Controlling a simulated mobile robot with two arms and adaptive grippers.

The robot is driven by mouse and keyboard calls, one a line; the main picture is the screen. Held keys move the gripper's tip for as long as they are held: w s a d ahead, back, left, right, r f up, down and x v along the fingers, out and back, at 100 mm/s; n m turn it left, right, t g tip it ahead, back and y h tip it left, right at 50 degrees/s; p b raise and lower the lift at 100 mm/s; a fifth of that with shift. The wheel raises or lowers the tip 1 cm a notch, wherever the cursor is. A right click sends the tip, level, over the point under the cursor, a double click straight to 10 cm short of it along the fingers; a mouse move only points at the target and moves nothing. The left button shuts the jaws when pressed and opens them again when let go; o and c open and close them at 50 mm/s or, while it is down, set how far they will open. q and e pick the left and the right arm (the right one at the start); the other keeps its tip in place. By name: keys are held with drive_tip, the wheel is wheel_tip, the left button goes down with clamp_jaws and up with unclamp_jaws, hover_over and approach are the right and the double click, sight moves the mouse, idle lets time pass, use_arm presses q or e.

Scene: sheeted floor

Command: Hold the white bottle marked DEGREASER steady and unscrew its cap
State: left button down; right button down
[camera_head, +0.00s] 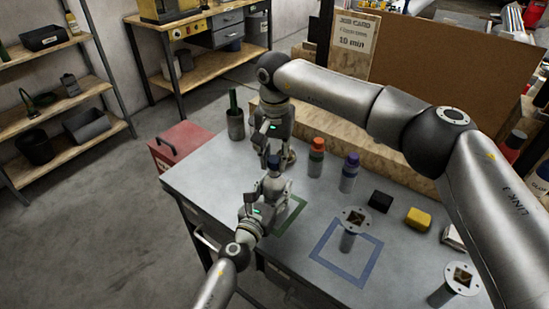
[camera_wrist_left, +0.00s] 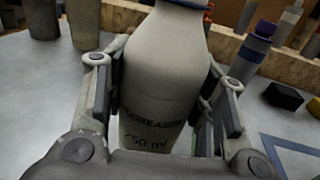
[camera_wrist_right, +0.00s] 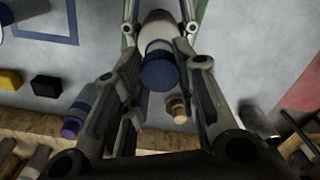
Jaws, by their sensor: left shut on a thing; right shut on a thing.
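The white bottle (camera_wrist_left: 165,75) marked DEGREASER stands upright between the fingers of my left gripper (camera_wrist_left: 163,100), shut on its body. In the head view the bottle is mostly hidden by my left gripper (camera_head: 268,192), over the green square outline (camera_head: 291,218). The blue cap (camera_wrist_right: 160,72) shows at the bottle's top in the right wrist view, between the fingers of my right gripper (camera_wrist_right: 165,75), which comes from above and is shut on it. The cap also shows in the head view (camera_head: 273,161). I cannot tell how far it is turned.
Bottles with an orange cap (camera_head: 317,146) and a purple cap (camera_head: 351,162) stand to the right. A flanged fixture (camera_head: 354,218) stands at the blue square outline (camera_head: 345,264). A black block (camera_head: 380,201) and yellow sponge (camera_head: 418,218) lie right. A cup (camera_head: 235,124) stands behind left.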

sight(274, 159)
drive_tip(key=shift+r, duration=2)
use_arm(q)
drive_tip(key=c, duration=0.5)
unclamp_jaws()
drive_tip(key=shift+c, duration=0.2)
